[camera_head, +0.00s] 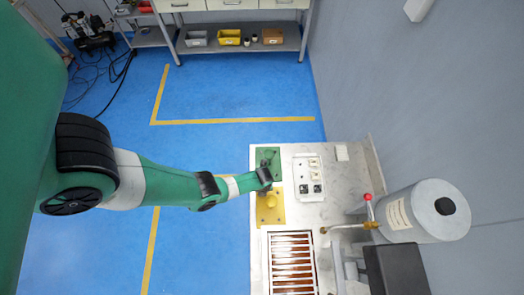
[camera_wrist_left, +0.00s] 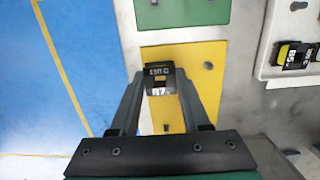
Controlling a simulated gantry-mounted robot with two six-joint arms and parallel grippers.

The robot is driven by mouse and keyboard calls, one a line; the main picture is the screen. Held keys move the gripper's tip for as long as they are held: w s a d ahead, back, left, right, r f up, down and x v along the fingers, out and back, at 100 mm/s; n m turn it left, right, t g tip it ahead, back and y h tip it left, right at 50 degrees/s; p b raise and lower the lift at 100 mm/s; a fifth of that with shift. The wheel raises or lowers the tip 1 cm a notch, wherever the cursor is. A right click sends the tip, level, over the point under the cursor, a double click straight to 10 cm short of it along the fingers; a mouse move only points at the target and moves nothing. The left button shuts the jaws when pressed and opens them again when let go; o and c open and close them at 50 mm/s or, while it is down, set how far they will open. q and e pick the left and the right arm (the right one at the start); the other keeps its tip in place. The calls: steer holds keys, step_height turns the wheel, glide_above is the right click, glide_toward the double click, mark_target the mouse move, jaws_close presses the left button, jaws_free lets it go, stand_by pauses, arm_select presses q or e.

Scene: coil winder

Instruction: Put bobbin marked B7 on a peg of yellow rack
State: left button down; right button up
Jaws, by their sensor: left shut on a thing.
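My left gripper (camera_head: 265,189) is over the yellow rack (camera_head: 277,217) in the head view. In the left wrist view its two fingers (camera_wrist_left: 161,88) are shut on a small black bobbin (camera_wrist_left: 160,72) with white lettering that reads B7. The yellow rack (camera_wrist_left: 192,54) lies below and around the bobbin in that view. Small dark pegs show on the yellow surface, one to the right of the bobbin and one between the fingers. Whether the bobbin touches the rack or a peg is not clear. My right gripper is out of view.
A green rack (camera_head: 266,155) adjoins the yellow one. A white tray (camera_head: 300,165) with several bobbins stands to the right. A slatted unit (camera_head: 291,264) is nearer the front. A grey cylinder (camera_head: 425,211) with a red-knobbed tap stands at the right.

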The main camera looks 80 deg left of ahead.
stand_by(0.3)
arm_select(q)
steer(key=shift+f, duration=0.15)
steer(key=shift+f+b, duration=0.9)
steer(key=shift+b, duration=0.05)
steer(key=shift+f, duration=0.1)
steer(key=shift+c, duration=1.5)
jaws_free()
step_height(320, 180, up, 12)
steer(key=d+p, duration=0.1)
steer(key=p, duration=1)
steer(key=shift+p, duration=0.35)
steer(key=shift+f, duration=0.2)
